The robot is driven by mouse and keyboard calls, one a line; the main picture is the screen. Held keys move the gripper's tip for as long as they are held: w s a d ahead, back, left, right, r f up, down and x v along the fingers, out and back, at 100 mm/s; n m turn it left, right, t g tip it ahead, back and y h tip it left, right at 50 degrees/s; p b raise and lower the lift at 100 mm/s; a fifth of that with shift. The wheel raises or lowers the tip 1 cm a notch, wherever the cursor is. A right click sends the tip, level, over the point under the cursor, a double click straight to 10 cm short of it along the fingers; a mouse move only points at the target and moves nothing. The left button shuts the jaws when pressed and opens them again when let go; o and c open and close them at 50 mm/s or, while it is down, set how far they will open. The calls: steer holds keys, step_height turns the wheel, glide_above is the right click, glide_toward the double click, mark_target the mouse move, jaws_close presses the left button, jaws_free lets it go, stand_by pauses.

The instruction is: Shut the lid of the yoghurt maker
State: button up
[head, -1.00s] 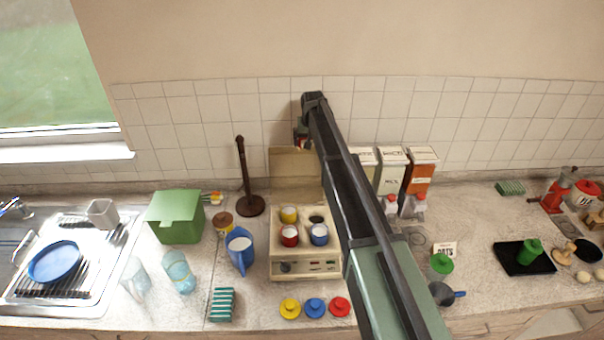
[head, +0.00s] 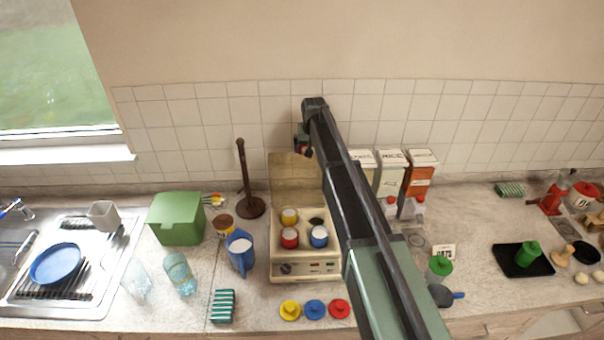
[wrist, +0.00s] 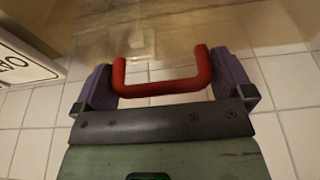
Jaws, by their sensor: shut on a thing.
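The yoghurt maker (head: 277,273) is a cream box with a front control panel, in the middle of the counter in the head view. Its see-through lid (head: 285,180) stands open, raised at the back. Jars with yellow, red and blue bands (head: 290,238) sit inside; one place looks dark. In the wrist view my gripper (wrist: 165,84) has its purple fingers at the two ends of the lid's red handle (wrist: 160,88), shut on it. In the head view my gripper (head: 303,146) is small and partly hidden by my arm, at the lid's upper edge.
Yellow, blue and red caps (head: 315,309) lie in front of the maker. A blue jug (head: 240,255) stands close at its left, with a dark wooden stand (head: 250,206) behind. Cartons (head: 390,175) stand behind right. Tiled wall is close behind the lid.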

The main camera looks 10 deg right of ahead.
mark_target(312, 160)
steer(key=shift+s+a+r, duration=0.1)
steer(key=shift+s+r, duration=0.05)
steer(key=shift+s, duration=1)
steer(key=shift+s+a+r, duration=0.1)
steer(key=shift+s+r, duration=0.05)
steer(key=shift+s, duration=1.05)
steer(key=s+a+f+b, duration=0.1)
steer(key=s+f+b, duration=0.1)
steer(key=s, duration=1)
steer(key=shift+s+f+b, duration=0.35)
steer(key=shift+f, duration=0.25)
steer(key=shift+o, duration=1.2)
steer(key=shift+a, duration=0.1)
steer(key=p+v, duration=0.7)
